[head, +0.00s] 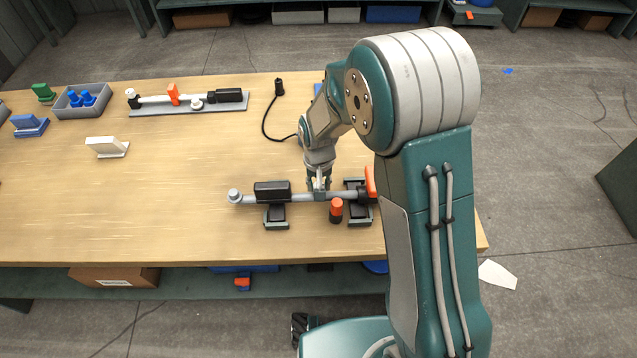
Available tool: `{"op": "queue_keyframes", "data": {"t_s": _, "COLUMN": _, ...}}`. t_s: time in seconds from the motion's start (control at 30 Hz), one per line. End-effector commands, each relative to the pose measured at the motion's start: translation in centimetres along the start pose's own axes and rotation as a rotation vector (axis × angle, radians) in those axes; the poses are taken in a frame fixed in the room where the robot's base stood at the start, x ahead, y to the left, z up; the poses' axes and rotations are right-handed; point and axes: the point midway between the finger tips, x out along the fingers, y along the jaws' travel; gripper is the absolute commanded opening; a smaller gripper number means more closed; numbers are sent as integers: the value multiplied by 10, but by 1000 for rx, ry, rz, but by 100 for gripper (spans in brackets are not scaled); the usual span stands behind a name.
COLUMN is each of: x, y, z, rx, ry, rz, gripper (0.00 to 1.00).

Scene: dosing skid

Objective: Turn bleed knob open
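A grey pipe assembly (300,197) lies across two dark clamp supports near the front edge of the table. A short upright knob with an orange cap and dark base (337,207) stands on the front side of the pipe; it looks like the bleed knob. An orange lever (370,181) sits at the pipe's right end, partly hidden by my arm. My gripper (319,184) points down at the middle of the pipe, just behind and left of the orange-capped knob. Its fingertips are at the pipe. Whether they touch or close on it is too small to tell.
A second pipe assembly on a grey plate (190,103) lies at the back. A grey bin with blue parts (82,101), a white block (107,147) and a black cabled plug (279,87) are also on the table (170,205). The table's front left is clear.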

Motion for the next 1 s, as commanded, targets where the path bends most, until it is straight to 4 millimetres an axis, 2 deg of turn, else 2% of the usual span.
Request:
{"op": "queue_keyframes", "data": {"t_s": 0.4, "x": 2, "y": 0, "z": 3, "rx": 201, "ry": -8, "rz": 2, "gripper": 0}}
{"op": "queue_keyframes", "data": {"t_s": 0.97, "x": 2, "y": 0, "z": 3, "rx": 233, "ry": -8, "rz": 2, "gripper": 0}}
{"op": "queue_keyframes", "data": {"t_s": 1.0, "x": 2, "y": 0, "z": 3, "rx": 233, "ry": -8, "rz": 2, "gripper": 51}}
